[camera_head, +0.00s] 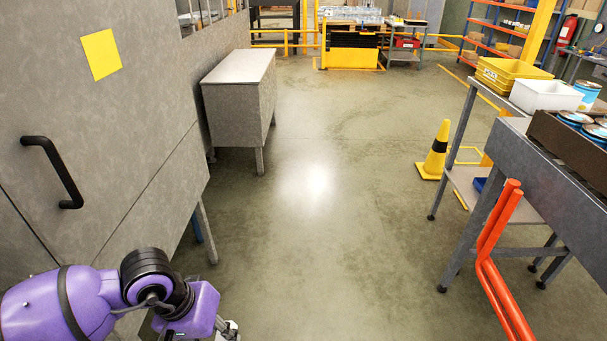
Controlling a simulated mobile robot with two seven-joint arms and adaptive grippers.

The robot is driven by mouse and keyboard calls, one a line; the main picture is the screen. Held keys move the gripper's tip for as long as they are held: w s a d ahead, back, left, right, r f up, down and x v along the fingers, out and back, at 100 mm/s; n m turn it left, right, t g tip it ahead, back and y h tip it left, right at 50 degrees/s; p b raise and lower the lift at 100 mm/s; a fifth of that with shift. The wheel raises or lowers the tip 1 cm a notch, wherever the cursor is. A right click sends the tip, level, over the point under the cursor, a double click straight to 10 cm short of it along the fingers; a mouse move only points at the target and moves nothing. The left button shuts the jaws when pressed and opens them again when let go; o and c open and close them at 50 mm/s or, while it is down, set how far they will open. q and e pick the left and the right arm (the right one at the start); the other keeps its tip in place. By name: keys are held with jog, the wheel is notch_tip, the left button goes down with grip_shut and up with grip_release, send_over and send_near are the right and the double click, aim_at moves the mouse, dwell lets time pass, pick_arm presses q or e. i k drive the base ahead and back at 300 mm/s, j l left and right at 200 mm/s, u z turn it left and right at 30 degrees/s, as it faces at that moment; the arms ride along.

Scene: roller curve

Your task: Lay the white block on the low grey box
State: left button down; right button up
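A grey box-like cabinet on short legs (238,110), with a pale flat top, stands beside the left wall; its top looks bare. It may be the low grey box, but I cannot be sure. I see no white block that I can pick out. My purple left arm comes in at the bottom left, and its gripper (228,330) is only partly in view at the bottom edge, far in front of the cabinet. Whether it is open or holds something cannot be seen. My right gripper is not in view.
A large grey enclosure with a black handle (56,172) fills the left. The middle floor is clear.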

aim_at(244, 75)
jog(key=z, duration=0.45)
jog(key=i+z, duration=0.15)
jog(key=z, duration=0.8)
jog(key=i+j+z, duration=0.1)
jog(key=z, duration=0.4)
jog(key=j+z, duration=0.15)
jog(key=z, duration=0.3)
jog(key=i+j+z, duration=0.1)
jog(key=z, duration=0.4)
jog(key=j+z, duration=0.25)
jog(key=j, duration=0.6)
jog(key=j+u, duration=0.1)
jog(key=j, duration=2.65)
jog(key=j+u, duration=0.15)
jog(key=j, duration=0.75)
jog(key=i+j+u, duration=0.15)
jog(key=j, duration=0.75)
